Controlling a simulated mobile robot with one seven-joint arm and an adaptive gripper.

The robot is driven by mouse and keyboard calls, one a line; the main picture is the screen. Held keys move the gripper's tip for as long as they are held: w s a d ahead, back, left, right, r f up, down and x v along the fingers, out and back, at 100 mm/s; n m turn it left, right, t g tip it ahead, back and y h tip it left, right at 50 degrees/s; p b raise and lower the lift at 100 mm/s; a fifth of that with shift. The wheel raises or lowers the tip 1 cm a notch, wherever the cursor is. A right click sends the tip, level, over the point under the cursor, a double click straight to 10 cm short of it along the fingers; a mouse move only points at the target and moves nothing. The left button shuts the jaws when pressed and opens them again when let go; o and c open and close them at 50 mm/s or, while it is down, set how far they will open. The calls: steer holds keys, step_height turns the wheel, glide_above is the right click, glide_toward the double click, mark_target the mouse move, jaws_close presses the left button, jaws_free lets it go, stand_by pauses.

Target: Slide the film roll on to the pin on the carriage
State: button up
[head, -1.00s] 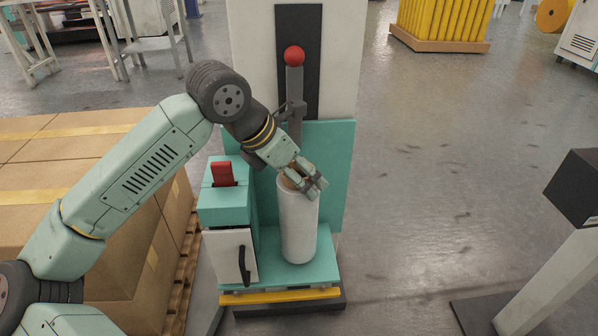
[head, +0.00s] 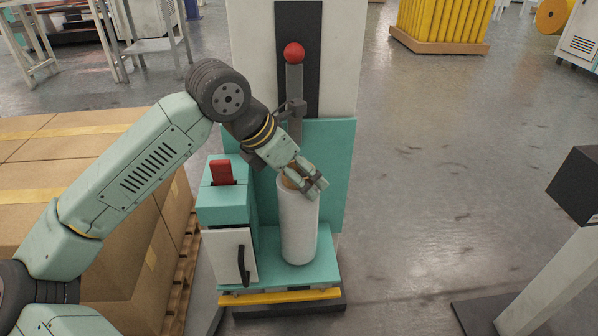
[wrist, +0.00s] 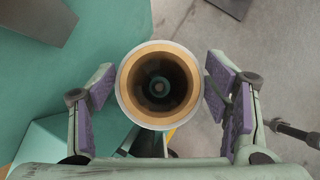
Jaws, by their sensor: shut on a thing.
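The white film roll (head: 299,232) stands upright over the teal base of the carriage (head: 328,268) in the head view. My gripper (head: 316,188) is at its top end, shut on it. In the wrist view I look down the roll's open end (wrist: 158,50), with its tan core. My padded fingers stand on its left and right sides. Deep in the core shows a small round shape (wrist: 158,87), which looks like the pin. The pin is hidden in the head view, and I cannot tell whether the roll's bottom touches the base.
A teal box with a red switch (head: 222,172) and a black-handled white door (head: 231,255) stands close left of the roll. A teal panel and a red-knobbed post (head: 294,53) rise behind. Cartons on a pallet (head: 165,230) are at left.

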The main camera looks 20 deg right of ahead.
steer(key=shift+f+b, duration=0.45)
steer(key=o, duration=2)
steer(key=shift+o, duration=0.9)
steer(key=shift+r, duration=0.1)
step_height(320, 180, up, 8)
steer(key=p, duration=0.4)
steer(key=shift+p, duration=0.35)
steer(key=v, duration=1.2)
